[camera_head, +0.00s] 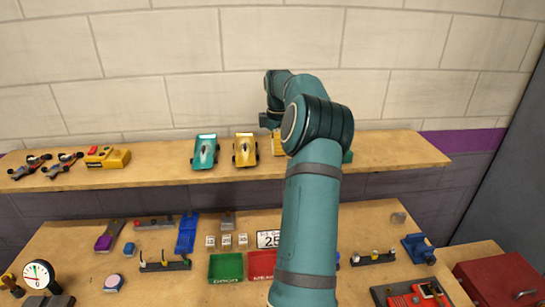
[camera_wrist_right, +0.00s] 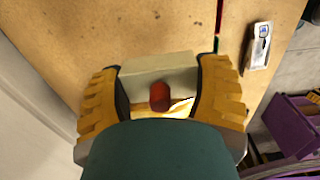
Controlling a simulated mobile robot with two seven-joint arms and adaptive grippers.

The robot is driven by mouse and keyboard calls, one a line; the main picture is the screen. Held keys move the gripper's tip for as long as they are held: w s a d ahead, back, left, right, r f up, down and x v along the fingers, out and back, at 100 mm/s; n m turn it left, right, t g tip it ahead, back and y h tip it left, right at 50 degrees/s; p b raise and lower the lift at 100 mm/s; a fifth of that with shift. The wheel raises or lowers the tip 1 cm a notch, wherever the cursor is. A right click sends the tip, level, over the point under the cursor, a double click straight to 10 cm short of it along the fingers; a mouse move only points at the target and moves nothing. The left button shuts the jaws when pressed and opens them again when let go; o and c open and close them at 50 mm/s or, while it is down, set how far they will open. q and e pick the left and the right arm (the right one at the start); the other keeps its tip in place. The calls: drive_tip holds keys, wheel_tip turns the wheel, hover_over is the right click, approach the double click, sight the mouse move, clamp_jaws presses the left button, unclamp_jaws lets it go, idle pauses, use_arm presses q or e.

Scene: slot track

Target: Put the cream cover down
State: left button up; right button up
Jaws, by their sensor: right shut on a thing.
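My right gripper (camera_wrist_right: 158,84) has yellow ribbed fingers and is shut on the cream cover (camera_wrist_right: 148,72), one finger at each side. A red knob (camera_wrist_right: 160,97) shows in front of the cover, and a bright yellow patch shows just below it. Wooden board lies behind the cover in the wrist view; I cannot tell whether the cover touches it. In the head view my right arm reaches up to the wooden shelf (camera_head: 390,150), and its forearm hides most of the gripper and the cover. My left gripper is not in view.
A teal car (camera_head: 205,152) and a yellow car (camera_head: 245,150) stand on the shelf, left of my arm. A yellow device (camera_head: 107,157) and small dark cars stand further left. The shelf's right end looks clear. Green (camera_head: 226,267) and red trays are on the bench below.

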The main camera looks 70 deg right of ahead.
sight(277, 161)
drive_tip(key=shift+f, duration=1.9)
drive_tip(key=shift+a, duration=0.1)
drive_tip(key=o, duration=0.9)
drive_tip(key=shift+f, duration=0.1)
drive_tip(key=shift+c, duration=0.2)
wheel_tip(277, 161, up, 12)
drive_tip(key=shift+r+p, duration=0.15)
drive_tip(key=shift+p, duration=0.7)
